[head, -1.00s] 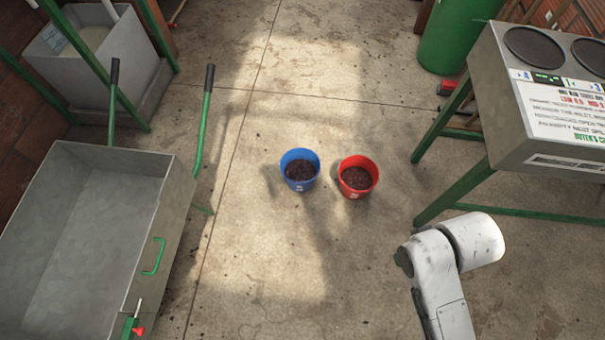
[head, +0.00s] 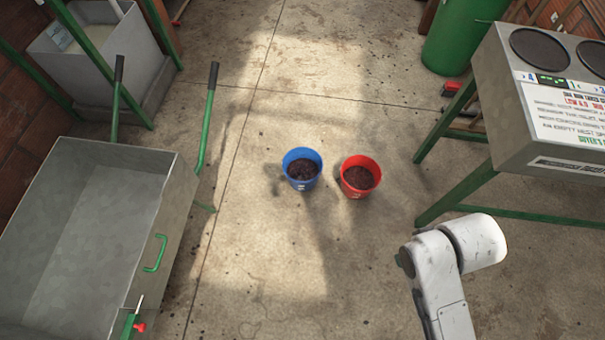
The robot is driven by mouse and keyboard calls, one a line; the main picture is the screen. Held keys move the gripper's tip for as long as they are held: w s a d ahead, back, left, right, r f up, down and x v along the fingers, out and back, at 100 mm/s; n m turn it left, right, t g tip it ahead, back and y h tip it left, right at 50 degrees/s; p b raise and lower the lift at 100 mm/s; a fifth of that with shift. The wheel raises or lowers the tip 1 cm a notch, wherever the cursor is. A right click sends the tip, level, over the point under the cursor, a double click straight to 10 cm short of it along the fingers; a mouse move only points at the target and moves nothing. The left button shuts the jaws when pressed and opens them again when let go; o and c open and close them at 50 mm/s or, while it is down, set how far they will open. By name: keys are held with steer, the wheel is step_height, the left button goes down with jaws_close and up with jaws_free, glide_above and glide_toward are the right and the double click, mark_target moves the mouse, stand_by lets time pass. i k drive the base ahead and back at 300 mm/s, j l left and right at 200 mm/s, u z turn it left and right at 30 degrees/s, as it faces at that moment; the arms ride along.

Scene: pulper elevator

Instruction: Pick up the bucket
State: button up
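A blue bucket (head: 302,169) stands upright on the concrete floor near the middle of the head view, with dark brown contents inside. A red bucket (head: 360,177) with similar contents stands just to its right, with a small gap between them. Which one the task means cannot be told. White links of my arm show at the lower right, apart from both buckets. My gripper is outside the view.
A grey metal trough (head: 85,235) with green handles fills the left side. A grey machine on green legs (head: 560,110) stands at the right. A green cylinder (head: 458,35) is at the back right. The floor (head: 290,255) in front of the buckets is clear.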

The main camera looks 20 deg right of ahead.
mark_target(302, 166)
steer(key=i+l, duration=0.2)
steer(key=i, duration=0.3)
steer(key=i+l, duration=0.2)
steer(key=i, duration=0.3)
steer(key=i+u, duration=0.1)
steer(key=u, duration=0.35)
steer(key=i+l+u, duration=0.1)
steer(key=u, duration=0.4)
steer(key=i+l+u, duration=0.1)
steer(key=u, duration=0.35)
